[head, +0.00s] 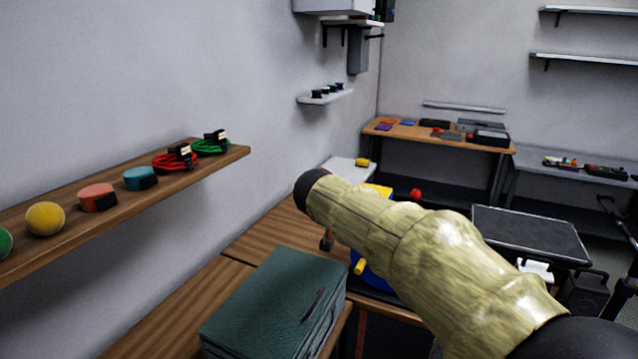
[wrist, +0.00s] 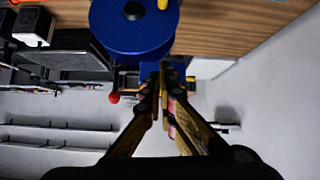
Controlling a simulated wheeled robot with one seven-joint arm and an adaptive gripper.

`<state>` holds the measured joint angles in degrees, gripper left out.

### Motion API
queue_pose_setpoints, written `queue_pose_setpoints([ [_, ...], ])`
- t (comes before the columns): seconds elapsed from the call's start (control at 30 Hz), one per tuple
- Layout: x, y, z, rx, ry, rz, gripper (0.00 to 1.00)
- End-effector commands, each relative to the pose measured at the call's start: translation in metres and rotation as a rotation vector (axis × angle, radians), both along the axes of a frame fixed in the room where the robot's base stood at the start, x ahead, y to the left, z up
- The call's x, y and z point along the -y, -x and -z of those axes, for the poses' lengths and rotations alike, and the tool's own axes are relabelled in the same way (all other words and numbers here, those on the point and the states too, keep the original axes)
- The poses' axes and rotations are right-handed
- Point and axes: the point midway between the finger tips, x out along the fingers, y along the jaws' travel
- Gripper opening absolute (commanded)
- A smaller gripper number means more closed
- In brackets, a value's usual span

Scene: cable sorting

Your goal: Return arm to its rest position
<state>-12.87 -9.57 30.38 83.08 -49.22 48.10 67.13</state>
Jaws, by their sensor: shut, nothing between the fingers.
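My gripper (wrist: 163,82) shows in the wrist view with its two fingers brought together and nothing between them. My arm, wrapped in a yellowish cover, stretches across the right half of the head view and ends in a dark cap above the wooden bench. I cannot make out the gripper in the head view. A round blue device (wrist: 130,32) with a yellow part and a red knob (wrist: 114,98) lies beyond the fingertips in the wrist view. In the head view the blue device (head: 375,277) is mostly hidden behind my arm.
A wall shelf (head: 110,196) at left holds a red cable coil (head: 174,161), a green cable coil (head: 210,147) and several round items. A dark green case (head: 275,305) lies on the wooden bench (head: 265,240). A black-topped cart (head: 528,235) stands right of my arm.

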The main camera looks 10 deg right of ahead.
Motion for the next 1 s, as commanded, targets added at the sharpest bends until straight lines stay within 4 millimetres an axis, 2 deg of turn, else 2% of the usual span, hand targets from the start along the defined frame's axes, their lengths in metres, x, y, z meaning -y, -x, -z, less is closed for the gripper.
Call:
queue_pose_setpoints([
  [0.07, -0.002, 0.002, 0.004, -0.042, 0.035, -0.044, 0.00],
  [0.17, -0.005, 0.017, 0.032, -0.150, 0.074, -0.116, 0.00],
  [0.27, -0.010, 0.043, 0.060, -0.266, 0.097, -0.199, 0.00],
  [0.37, -0.013, 0.082, 0.080, -0.373, 0.099, -0.286, 0.00],
  [0.47, -0.013, 0.132, 0.093, -0.464, 0.080, -0.378, 0.00],
  [0.63, -0.014, 0.233, 0.106, -0.556, 0.008, -0.522, 0.00],
  [0.8, -0.019, 0.328, 0.115, -0.540, -0.098, -0.599, 0.00],
  [0.9, -0.020, 0.364, 0.116, -0.489, -0.156, -0.582, 0.00],
  [1.0, -0.017, 0.383, 0.110, -0.435, -0.178, -0.555, 0.00],
])
